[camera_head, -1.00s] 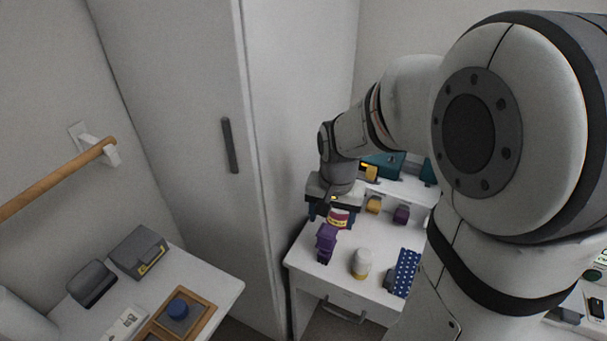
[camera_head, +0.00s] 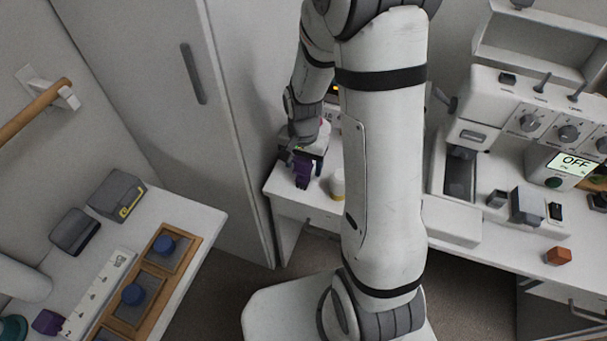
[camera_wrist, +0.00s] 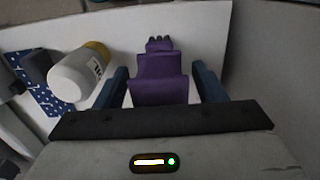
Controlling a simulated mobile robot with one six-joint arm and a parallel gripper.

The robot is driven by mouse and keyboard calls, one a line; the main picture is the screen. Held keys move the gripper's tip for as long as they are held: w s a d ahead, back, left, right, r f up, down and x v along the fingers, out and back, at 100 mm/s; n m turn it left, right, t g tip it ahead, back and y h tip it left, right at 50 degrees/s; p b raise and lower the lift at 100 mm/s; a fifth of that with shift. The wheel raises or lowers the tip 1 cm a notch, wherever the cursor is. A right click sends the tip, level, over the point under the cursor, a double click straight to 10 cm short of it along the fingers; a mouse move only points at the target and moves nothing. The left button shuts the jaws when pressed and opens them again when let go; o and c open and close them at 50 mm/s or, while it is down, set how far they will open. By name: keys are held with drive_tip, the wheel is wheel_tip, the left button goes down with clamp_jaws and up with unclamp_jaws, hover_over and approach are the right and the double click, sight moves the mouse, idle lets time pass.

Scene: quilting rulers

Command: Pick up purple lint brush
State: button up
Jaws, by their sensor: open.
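The purple lint brush (camera_wrist: 159,78) lies on the white desk, centred between the two blue fingers of my gripper (camera_wrist: 163,86) in the wrist view. The fingers are apart, one on each side of it, with a narrow gap showing at the right; I cannot tell whether either touches it.
A white bottle with a yellow end (camera_wrist: 80,72) lies close left of the brush in the wrist view; it stands upright in the head view (camera_head: 337,184). A blue dotted cloth (camera_wrist: 38,88) is beyond it. A tall cabinet (camera_head: 150,110) borders the desk's left.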

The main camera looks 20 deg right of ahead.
drive_tip(key=c, duration=1.1)
wheel_tip(320, 180, up, 10)
drive_tip(key=shift+f, duration=0.1)
idle(0.3)
